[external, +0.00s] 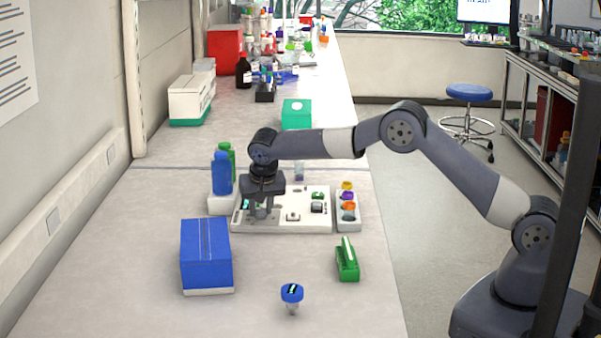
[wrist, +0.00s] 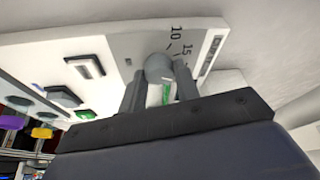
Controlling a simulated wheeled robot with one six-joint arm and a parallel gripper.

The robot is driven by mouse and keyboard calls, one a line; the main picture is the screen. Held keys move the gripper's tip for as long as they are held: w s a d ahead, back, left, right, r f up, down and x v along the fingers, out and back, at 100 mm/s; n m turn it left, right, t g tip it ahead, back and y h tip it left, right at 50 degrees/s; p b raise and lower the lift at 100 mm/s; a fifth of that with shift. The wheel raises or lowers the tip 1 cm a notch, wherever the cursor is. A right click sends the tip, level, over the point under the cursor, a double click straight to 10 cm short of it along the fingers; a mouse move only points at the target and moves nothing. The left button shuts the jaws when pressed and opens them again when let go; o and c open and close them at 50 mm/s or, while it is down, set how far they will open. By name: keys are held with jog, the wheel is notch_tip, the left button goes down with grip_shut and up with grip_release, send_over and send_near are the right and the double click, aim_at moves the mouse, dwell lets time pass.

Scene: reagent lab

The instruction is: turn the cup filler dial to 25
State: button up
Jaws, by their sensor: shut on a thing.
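The cup filler is a white panel (external: 300,222) on the bench in the external view, and it fills the upper part of the wrist view (wrist: 110,48). Its round grey dial (wrist: 158,67) sits between the fingers, beside printed marks 10 and 15. A green strip shows between the fingers just below the dial. Other scale marks are hidden, and I cannot tell which number the dial points to. My gripper (wrist: 160,80) is shut on the dial, one finger on each side. In the external view my gripper (external: 261,207) points down at the panel's left part and hides the dial.
Blue and green bottles (external: 222,174) stand in a white holder close to my gripper's left. A blue box (external: 206,256), a blue-capped cup (external: 292,294) and a green rack (external: 347,262) are in front. A rack with coloured caps (external: 347,213) adjoins the panel's right.

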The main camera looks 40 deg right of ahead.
jog(key=m+g+h+p, duration=0.1)
jog(key=m+p, duration=0.1)
jog(key=m, duration=0.2)
jog(key=shift+w+a+r, duration=0.1)
jog(key=shift+a, duration=0.05)
jog(key=shift+m+h+p, duration=0.3)
jog(key=shift+m+p, duration=0.25)
jog(key=shift+m, duration=0.25)
jog(key=shift+g, duration=0.4)
jog(key=o, duration=1)
jog(key=shift+c, duration=0.2)
jog(key=v, duration=1)
jog(key=shift+a+r, duration=0.2)
jog(key=shift+r, duration=0.05)
jog(key=shift+f, duration=0.15)
